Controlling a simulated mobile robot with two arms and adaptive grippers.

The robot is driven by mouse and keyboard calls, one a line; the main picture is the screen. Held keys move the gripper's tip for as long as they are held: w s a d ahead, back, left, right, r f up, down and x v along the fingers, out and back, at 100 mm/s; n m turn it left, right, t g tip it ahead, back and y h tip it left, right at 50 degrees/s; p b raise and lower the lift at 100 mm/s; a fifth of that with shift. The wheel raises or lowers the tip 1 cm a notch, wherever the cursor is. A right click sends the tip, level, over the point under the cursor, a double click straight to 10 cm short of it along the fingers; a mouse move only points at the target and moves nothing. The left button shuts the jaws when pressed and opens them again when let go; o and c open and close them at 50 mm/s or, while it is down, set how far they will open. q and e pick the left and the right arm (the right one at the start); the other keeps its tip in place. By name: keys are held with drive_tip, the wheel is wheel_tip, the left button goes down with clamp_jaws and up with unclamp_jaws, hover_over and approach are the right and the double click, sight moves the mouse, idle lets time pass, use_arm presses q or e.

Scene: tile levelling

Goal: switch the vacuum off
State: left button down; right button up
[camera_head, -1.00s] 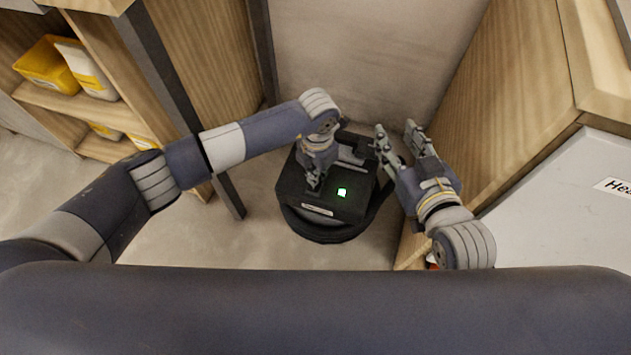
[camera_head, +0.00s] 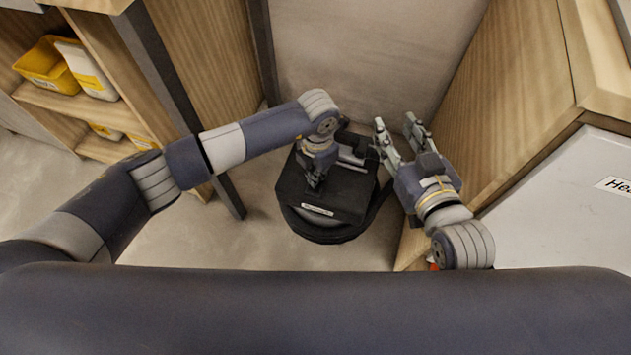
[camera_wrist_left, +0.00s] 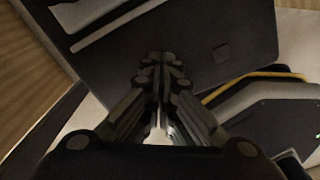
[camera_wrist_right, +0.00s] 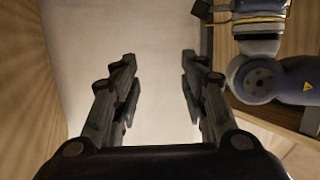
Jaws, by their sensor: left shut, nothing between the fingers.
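The vacuum (camera_head: 345,203) is a dark, boxy unit on a round base, standing on the floor in the middle of the head view. No green light shows on its top. My left gripper (camera_head: 315,184) is shut and empty, with its tips at the vacuum's top; whether they touch it I cannot tell. In the left wrist view the shut fingers (camera_wrist_left: 160,65) point at the dark top, where a small unlit square (camera_wrist_left: 221,53) lies beyond them. My right gripper (camera_head: 396,126) is open and empty, to the right of the vacuum; its spread fingers also show in the right wrist view (camera_wrist_right: 158,65).
A wooden shelf unit (camera_head: 52,100) with a yellow bin (camera_head: 48,64) stands at the left. A dark post (camera_head: 180,90) rises beside it. A wooden cabinet (camera_head: 510,110) and a pale surface (camera_head: 570,210) close off the right. Open floor (camera_head: 215,240) lies left of the vacuum.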

use_arm(q)
drive_tip(key=shift+r, duration=0.1)
drive_tip(key=shift+r+p, duration=0.6)
drive_tip(key=shift+p, duration=0.05)
drive_tip(key=shift+r+p, duration=0.3)
drive_tip(key=shift+r, duration=0.1)
drive_tip(key=shift+r+p, duration=0.3)
drive_tip(key=shift+r, duration=0.1)
drive_tip(key=shift+r+p, duration=0.35)
drive_tip(key=shift+r, duration=0.05)
drive_tip(key=shift+r+p, duration=0.3)
drive_tip(key=shift+r, duration=0.1)
drive_tip(key=shift+r+p, duration=0.75)
drive_tip(key=shift+r, duration=0.4)
use_arm(e)
drive_tip(key=s+d+f+g+h, duration=0.1)
drive_tip(key=s+d+f+g, duration=0.2)
drive_tip(key=s+f+g, duration=0.2)
drive_tip(key=s+d+f+g+h, duration=0.2)
drive_tip(key=s+f+g, duration=0.4)
drive_tip(key=s, duration=0.5)
drive_tip(key=shift+s+d+f+m, duration=0.3)
drive_tip(key=shift+s+d+f, duration=0.05)
drive_tip(key=shift+d, duration=0.3)
